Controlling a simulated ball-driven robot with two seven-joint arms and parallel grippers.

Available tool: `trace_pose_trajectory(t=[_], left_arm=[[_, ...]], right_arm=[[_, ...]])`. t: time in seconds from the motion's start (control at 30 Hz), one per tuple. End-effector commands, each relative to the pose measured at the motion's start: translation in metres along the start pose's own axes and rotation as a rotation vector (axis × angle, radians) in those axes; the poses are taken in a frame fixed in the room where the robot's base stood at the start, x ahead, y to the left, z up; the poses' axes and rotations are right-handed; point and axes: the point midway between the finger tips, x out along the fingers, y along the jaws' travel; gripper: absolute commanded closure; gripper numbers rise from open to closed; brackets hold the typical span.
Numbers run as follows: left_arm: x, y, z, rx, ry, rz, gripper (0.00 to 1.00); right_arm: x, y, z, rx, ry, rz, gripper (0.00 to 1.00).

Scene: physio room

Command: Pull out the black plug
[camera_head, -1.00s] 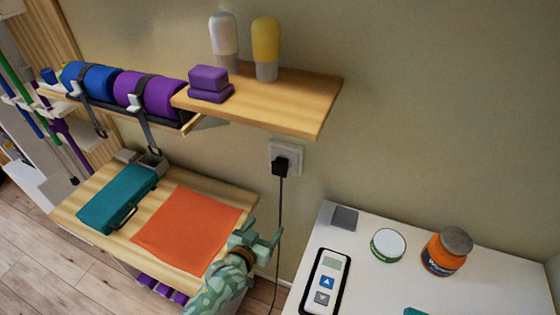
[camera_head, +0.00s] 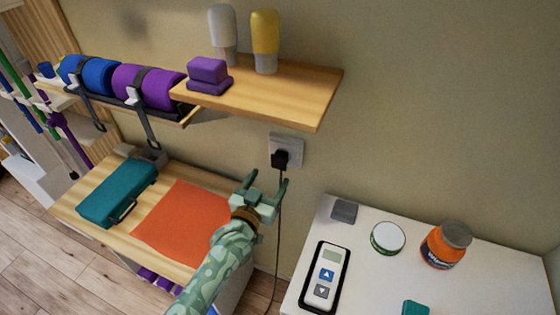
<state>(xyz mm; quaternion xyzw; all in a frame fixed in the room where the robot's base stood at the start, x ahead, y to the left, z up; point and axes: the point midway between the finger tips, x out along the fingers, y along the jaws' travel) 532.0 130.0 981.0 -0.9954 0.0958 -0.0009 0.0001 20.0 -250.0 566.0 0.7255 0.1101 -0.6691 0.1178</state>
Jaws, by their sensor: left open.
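The black plug (camera_head: 281,158) sits in the white wall socket (camera_head: 292,145) below the wooden shelf. Its dark cord (camera_head: 278,240) hangs down the wall beside the white table. My left gripper (camera_head: 267,181) is open and empty, just below and slightly left of the plug. Its two fingers point up toward the plug and do not appear to touch it. Part of the cord passes behind the gripper. My right gripper is not in view.
A wooden shelf (camera_head: 300,95) juts out above the socket. An orange cloth (camera_head: 175,225) and a teal case (camera_head: 118,192) lie on the wooden table at left. The white table (camera_head: 375,285) at right holds a remote (camera_head: 325,277), a tin (camera_head: 388,237) and an orange jar (camera_head: 446,247).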

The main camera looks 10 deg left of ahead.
Motion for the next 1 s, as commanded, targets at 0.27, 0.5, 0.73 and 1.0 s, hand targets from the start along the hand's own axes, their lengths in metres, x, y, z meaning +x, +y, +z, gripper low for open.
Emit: trace_pose_trajectory(t=[0.27,0.5,0.73,1.0], left_arm=[[0.041,0.000,0.004,-0.001,-0.001,0.000,0.31],[0.066,0.000,0.002,-0.001,-0.001,0.000,0.31],[0.075,0.000,0.001,-0.001,-0.001,0.001,0.31],[0.075,0.000,0.001,-0.001,-0.001,0.001,0.31]], right_arm=[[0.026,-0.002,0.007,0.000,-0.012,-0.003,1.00],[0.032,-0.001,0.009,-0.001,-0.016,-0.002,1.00],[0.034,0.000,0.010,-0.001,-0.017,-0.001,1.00],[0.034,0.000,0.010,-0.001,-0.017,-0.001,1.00]])
